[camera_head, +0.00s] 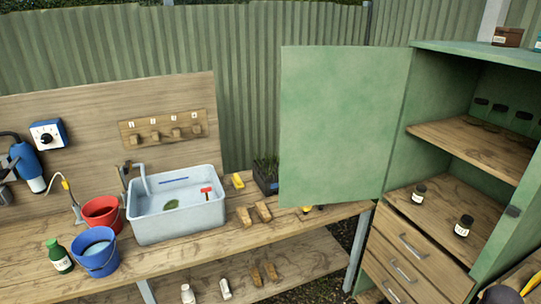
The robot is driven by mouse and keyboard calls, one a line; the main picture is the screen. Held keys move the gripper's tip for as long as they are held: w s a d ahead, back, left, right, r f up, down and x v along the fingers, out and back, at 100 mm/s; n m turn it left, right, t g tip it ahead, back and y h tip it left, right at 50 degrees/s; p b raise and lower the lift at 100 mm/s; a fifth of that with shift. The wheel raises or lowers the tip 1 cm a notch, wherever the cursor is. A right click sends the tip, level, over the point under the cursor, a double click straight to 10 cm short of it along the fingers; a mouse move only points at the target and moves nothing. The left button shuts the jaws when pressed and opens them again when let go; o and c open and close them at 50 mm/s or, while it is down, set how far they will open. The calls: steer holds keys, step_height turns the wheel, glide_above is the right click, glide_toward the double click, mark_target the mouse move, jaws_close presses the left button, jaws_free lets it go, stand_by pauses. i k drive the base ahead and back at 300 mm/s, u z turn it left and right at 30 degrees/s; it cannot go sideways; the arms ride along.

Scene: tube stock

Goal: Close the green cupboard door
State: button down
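The green cupboard door (345,125) stands wide open. It is swung out to the left of the green cupboard (420,160), with its right edge along the cupboard's left front edge. Its flat face shows and I see no handle on it. The cupboard's inside is open to view, with a wooden shelf (485,147) and a lower wooden floor. Two small dark jars with pale labels, a rear jar (419,193) and a front jar (464,226), stand on that floor. I cannot make out my gripper in this view.
Drawers (405,262) sit below the cupboard space. A wooden bench (200,255) on the left carries a water basin (178,225), a red bucket (101,213), a blue bucket (95,252) and a green bottle (60,257). The door overhangs the bench's right end.

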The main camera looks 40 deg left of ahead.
mark_target(340, 106)
steer(key=u, duration=0.45)
steer(key=k, duration=1.3)
steer(key=u, duration=0.75)
steer(key=i, duration=1.6)
steer(key=z, duration=0.8)
steer(key=i, duration=0.7)
steer(key=z, duration=0.1)
